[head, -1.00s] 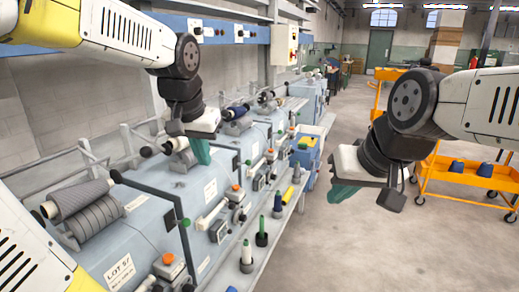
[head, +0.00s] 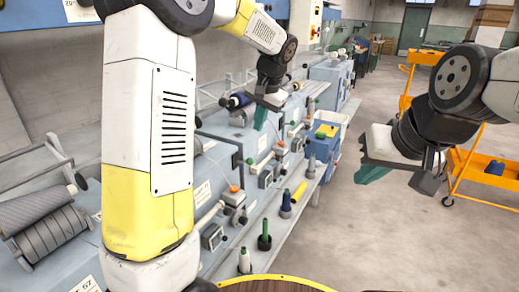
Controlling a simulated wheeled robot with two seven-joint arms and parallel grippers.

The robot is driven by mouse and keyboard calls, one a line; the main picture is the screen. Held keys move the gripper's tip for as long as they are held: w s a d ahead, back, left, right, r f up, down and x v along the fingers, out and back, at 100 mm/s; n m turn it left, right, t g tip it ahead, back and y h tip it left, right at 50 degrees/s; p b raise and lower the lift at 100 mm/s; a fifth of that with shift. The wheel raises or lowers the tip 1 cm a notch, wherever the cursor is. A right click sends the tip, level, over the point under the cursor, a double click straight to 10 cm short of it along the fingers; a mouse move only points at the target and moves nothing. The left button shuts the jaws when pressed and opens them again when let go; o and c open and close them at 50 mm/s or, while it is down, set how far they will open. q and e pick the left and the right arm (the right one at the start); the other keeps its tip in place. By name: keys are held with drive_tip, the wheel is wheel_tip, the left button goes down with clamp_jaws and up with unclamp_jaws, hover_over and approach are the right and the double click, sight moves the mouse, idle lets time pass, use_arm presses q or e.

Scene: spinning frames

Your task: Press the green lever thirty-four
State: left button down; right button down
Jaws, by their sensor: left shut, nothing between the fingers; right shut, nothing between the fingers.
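My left gripper (head: 261,118), with teal fingers, is shut and empty. It points down over the frames, above and near these levers in the picture; I cannot tell the gap. My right gripper (head: 372,175) is shut and empty over the open floor, well to the right of the frames. My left arm hides part of the nearest frame.
A shelf (head: 262,262) in front of the frames carries upright bobbins, one green (head: 265,235), one blue (head: 286,204). Grey rollers (head: 45,225) lie at the left. A blue bin (head: 322,145) stands at the frames' far end. An orange cart (head: 478,170) is at right. The middle floor is clear.

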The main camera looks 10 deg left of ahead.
sight(251, 159)
use_arm(q)
drive_tip(key=x, duration=1.4)
drive_tip(key=shift+s, duration=0.1)
drive_tip(key=shift+d+f, duration=0.1)
drive_tip(key=f+y, duration=0.1)
drive_tip(key=d+f+t+y, duration=0.1)
drive_tip(key=y, duration=0.1)
drive_tip(key=f+t+y, duration=0.1)
drive_tip(key=f+y, duration=0.1)
drive_tip(key=shift+s+d, duration=0.35)
drive_tip(key=shift+s, duration=0.05)
drive_tip(key=shift+r, duration=0.15)
drive_tip(key=shift+r, duration=0.7)
